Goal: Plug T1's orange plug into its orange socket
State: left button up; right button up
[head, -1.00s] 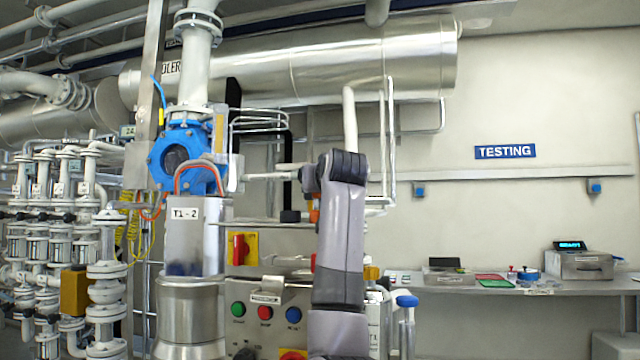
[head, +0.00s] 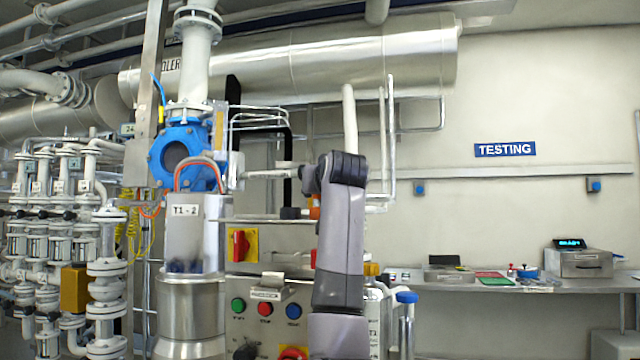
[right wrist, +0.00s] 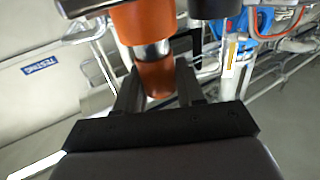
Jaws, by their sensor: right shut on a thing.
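In the right wrist view my right gripper (right wrist: 156,92) is shut on the orange plug (right wrist: 156,77), which stands between its two dark fingers. A larger orange cylinder, apparently the orange socket (right wrist: 144,22), is right above the plug. A silver band (right wrist: 150,50) shows between the two orange parts. The plug looks roughly in line with the socket; how deep it sits I cannot tell. In the head view a small orange part (head: 314,207) shows beside my right arm, which hides most of that spot. My left gripper is in neither view.
A dark cylinder (right wrist: 214,8) is close to the right of the orange socket. In the head view a panel with coloured buttons (head: 265,309) and a red-and-yellow switch (head: 241,245) stands left of my arm. A blue valve (head: 185,157) is farther left; a bench (head: 500,288) is right.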

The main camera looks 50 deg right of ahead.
jog(key=shift+f+b, duration=0.45)
jog(key=shift+f, duration=0.25)
dwell(0.9)
jog(key=o, duration=1.1)
jog(key=shift+o, duration=0.2)
jog(key=b+v, duration=0.2)
jog(key=v, duration=0.4)
jog(key=shift+a, duration=0.1)
jog(key=shift+s+a, duration=0.3)
jog(key=shift+s, duration=0.1)
